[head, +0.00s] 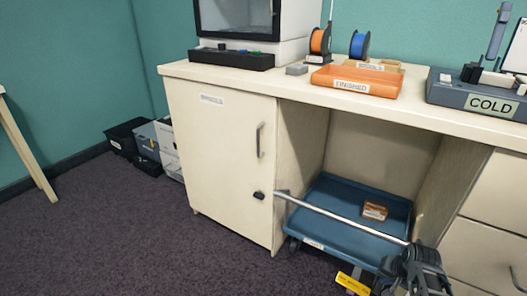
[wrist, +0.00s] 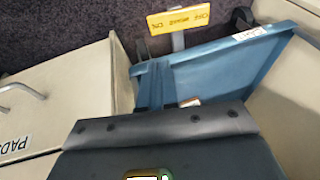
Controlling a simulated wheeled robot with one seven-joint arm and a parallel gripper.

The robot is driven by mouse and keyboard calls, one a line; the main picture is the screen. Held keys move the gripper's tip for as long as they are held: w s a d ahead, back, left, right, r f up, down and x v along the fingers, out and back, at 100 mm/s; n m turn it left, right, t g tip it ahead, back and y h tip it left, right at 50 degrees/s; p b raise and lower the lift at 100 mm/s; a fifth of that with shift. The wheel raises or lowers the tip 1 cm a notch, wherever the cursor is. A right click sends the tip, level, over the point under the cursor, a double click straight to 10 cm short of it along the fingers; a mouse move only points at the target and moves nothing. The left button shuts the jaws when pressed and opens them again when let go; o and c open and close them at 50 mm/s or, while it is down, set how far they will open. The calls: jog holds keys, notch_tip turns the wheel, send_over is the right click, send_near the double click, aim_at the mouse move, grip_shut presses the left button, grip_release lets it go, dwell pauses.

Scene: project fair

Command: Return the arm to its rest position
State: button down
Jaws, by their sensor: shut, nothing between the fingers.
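My gripper (wrist: 156,75) shows in the wrist view as two dark fingers close together, shut with nothing between them. It is in front of the blue trolley (wrist: 225,65), whose tray lies beyond the fingers. In the head view, a dark jointed part of my arm (head: 418,268) shows at the lower right, near the end of the trolley's silver handle bar (head: 345,218). I cannot tell from these views whether it touches the bar. The fingertips are not clear in the head view.
The blue trolley (head: 335,222) stands in the bench's open bay with a small brown box (head: 375,211) in it. A yellow tag (head: 352,284) sticks out in front. A cabinet door (head: 222,150) is left, drawers (head: 490,245) right. Floor (head: 130,240) at left is free.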

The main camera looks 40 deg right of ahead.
jog(key=s+a+r+n+t+h, duration=0.1)
jog(key=a+n+t, duration=0.1)
jog(key=a, duration=0.9)
jog(key=s+a+r+n+t, duration=0.1)
jog(key=a+r+n+t, duration=0.15)
jog(key=a, duration=0.95)
jog(key=s+a+r+n+t, duration=0.2)
jog(key=s+a+r+n, duration=0.1)
jog(key=s+a+r, duration=0.3)
jog(key=s+a+r+n+t+y, duration=0.1)
jog(key=s+a+r+n+t, duration=0.15)
jog(key=r, duration=0.55)
jog(key=s+a+r+n+t+y, duration=0.1)
jog(key=s+a+r+n, duration=0.2)
jog(key=r, duration=0.5)
jog(key=s+a+r+n+t+y, duration=0.15)
jog(key=s+r, duration=0.25)
jog(key=r, duration=0.5)
notch_tip(320, 180, up, 16)
jog(key=p, duration=1.7)
jog(key=shift+a, duration=0.4)
jog(key=shift+r+m, duration=0.1)
jog(key=shift+m, duration=0.15)
